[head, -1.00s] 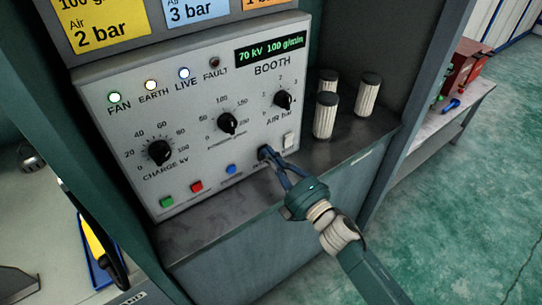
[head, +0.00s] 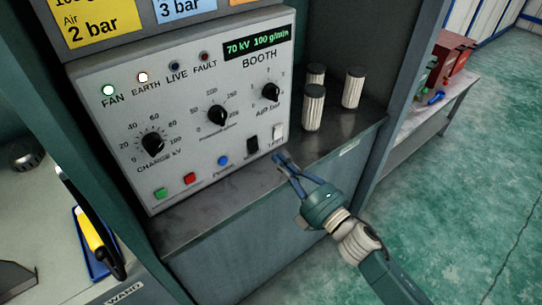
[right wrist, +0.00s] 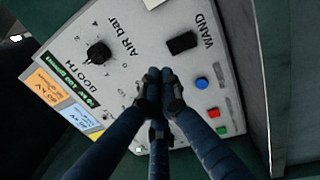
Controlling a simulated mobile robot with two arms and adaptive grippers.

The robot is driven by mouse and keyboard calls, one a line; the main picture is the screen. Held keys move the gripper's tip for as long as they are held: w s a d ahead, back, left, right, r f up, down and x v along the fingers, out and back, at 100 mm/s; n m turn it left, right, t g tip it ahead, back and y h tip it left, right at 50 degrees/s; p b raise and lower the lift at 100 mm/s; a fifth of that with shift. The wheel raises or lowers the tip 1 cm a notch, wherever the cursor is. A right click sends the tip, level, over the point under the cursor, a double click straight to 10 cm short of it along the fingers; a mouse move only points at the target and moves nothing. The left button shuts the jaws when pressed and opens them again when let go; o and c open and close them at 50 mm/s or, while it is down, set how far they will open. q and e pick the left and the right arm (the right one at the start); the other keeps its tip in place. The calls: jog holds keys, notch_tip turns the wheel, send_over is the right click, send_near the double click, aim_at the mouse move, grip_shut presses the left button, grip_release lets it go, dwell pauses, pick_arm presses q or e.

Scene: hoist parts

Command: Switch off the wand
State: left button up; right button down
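The booth control panel (head: 190,110) shows a black rocker switch (head: 252,145) on its lower right. In the right wrist view the same black rocker (right wrist: 181,42) sits beside the label WAND. My left gripper is not in view.
Blue (head: 223,161), red (head: 190,178) and green (head: 160,193) buttons line the lower edge. Three ribbed cylinders (head: 313,107) stand right of the panel. A yellow and black tool (head: 95,235) lies at the left.

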jog(key=shift+r+v, duration=0.3)
jog(key=shift+v, duration=2.15)
jog(key=d+f+m+g+h, duration=0.1)
jog(key=d+f+m+h, duration=0.25)
jog(key=f, duration=0.65)
jog(key=d+f+m+g+h, duration=0.1)
jog(key=d+f+m+h, duration=0.3)
jog(key=f, duration=0.7)
jog(key=s+d+f+m+g+h, duration=0.1)
jog(key=s+d+f+m, duration=0.25)
jog(key=f, duration=0.45)
jog(key=s+d+f+m+g+h, duration=0.1)
jog(key=s+d+f+m+g, duration=0.2)
jog(key=f, duration=0.5)
jog(key=s+d+f+m+g+h, duration=0.25)
jog(key=s+f+m+g, duration=0.2)
jog(key=s+f, duration=1.4)
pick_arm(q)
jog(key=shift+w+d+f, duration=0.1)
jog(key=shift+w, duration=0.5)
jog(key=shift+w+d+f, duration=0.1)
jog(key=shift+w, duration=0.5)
pick_arm(e)
jog(key=s+f+m+g, duration=0.2)
jog(key=s, duration=0.8)
jog(key=s+f+m+g, duration=0.2)
jog(key=s, duration=0.9)
jog(key=shift+f+y, duration=0.3)
jog(key=shift+f, duration=0.05)
jog(key=shift+a, duration=0.15)
